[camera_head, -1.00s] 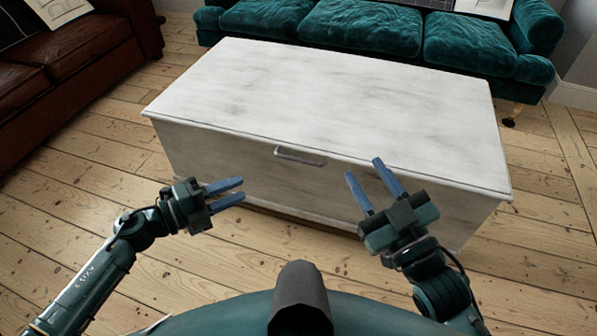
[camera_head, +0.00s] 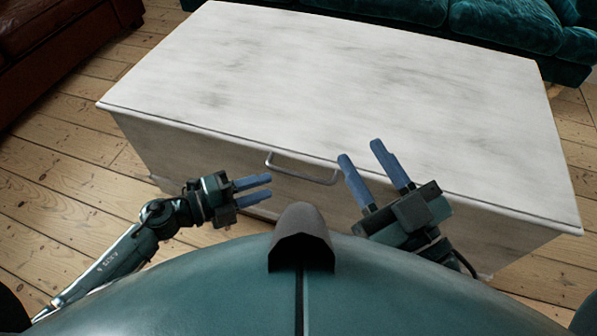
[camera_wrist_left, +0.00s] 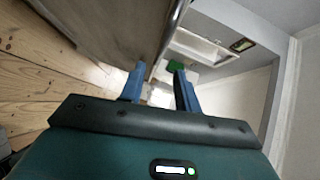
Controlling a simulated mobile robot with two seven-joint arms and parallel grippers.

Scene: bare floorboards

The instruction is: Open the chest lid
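The chest (camera_head: 340,95) is whitewashed wood with a flat lid, and the lid lies closed. A metal bar handle (camera_head: 300,176) is fixed on the front just under the lid's edge. My left gripper (camera_head: 269,187) is open and empty, close in front of the chest and near the handle's left end. In the left wrist view, the left fingers (camera_wrist_left: 157,82) are apart, with the metal handle (camera_wrist_left: 170,40) ahead of them. My right gripper (camera_head: 360,153) is open and empty, to the right of the handle, its fingers overlapping the front lid edge in the head view.
A teal sofa (camera_head: 500,30) stands behind the chest. A brown leather sofa (camera_head: 55,45) stands at the far left. Bare floorboards (camera_head: 60,170) are free to the left of the chest and at its right.

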